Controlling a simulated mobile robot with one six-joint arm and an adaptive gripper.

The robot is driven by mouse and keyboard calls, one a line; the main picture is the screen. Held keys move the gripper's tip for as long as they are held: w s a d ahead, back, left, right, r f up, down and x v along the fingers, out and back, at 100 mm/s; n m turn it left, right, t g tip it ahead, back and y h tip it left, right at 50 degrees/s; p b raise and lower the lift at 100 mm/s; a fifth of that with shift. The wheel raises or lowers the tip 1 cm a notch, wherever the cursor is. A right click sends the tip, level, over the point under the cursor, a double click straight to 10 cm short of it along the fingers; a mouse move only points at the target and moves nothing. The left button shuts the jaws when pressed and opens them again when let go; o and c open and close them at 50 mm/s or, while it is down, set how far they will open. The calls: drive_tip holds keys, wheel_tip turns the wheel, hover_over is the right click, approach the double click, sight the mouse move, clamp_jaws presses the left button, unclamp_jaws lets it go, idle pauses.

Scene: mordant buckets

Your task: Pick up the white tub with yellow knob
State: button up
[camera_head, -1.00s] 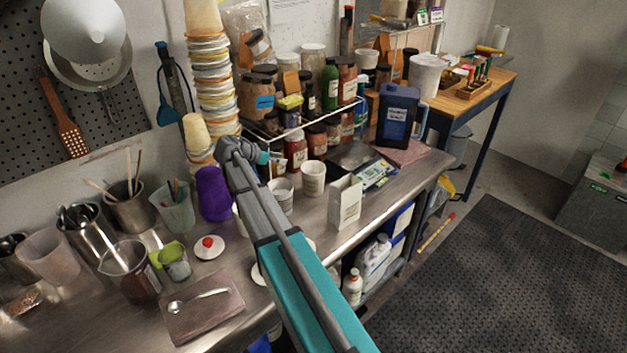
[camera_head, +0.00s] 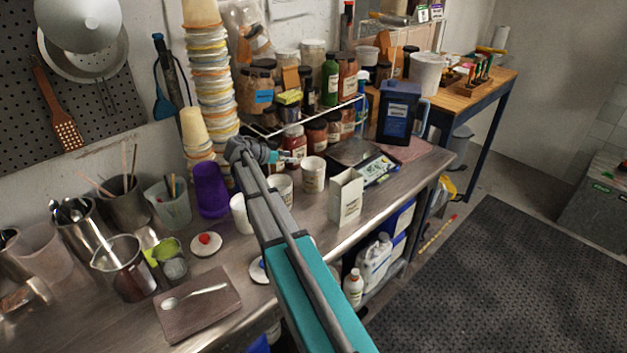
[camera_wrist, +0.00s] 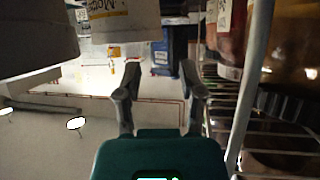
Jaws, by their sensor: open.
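I see no yellow knob in any view. Three white tubs stand on the steel bench in the head view: one left of my arm (camera_head: 241,214), one partly behind it (camera_head: 284,188), and one to its right (camera_head: 313,174). My gripper (camera_head: 291,157) is above and behind the tubs, by the wire rack. In the wrist view my gripper (camera_wrist: 160,80) is open, with nothing between its fingers. A pale tub (camera_wrist: 35,40) fills the upper left there. My arm hides part of the bench.
A red-knobbed lid (camera_head: 206,244) and a partly hidden blue-knobbed lid (camera_head: 258,270) lie on the bench. A white carton (camera_head: 346,196) stands near the front edge. Jars crowd the wire rack (camera_head: 300,127). A purple cup (camera_head: 210,190) and tall cup stack (camera_head: 212,80) stand left.

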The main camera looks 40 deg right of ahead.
sight(306, 159)
drive_tip(key=shift+d+f, duration=0.2)
drive_tip(key=shift+d, duration=0.35)
drive_tip(key=shift+b, duration=0.3)
drive_tip(key=shift+b+x, duration=1.35)
drive_tip(key=shift+x, duration=1.8)
clamp_jaws()
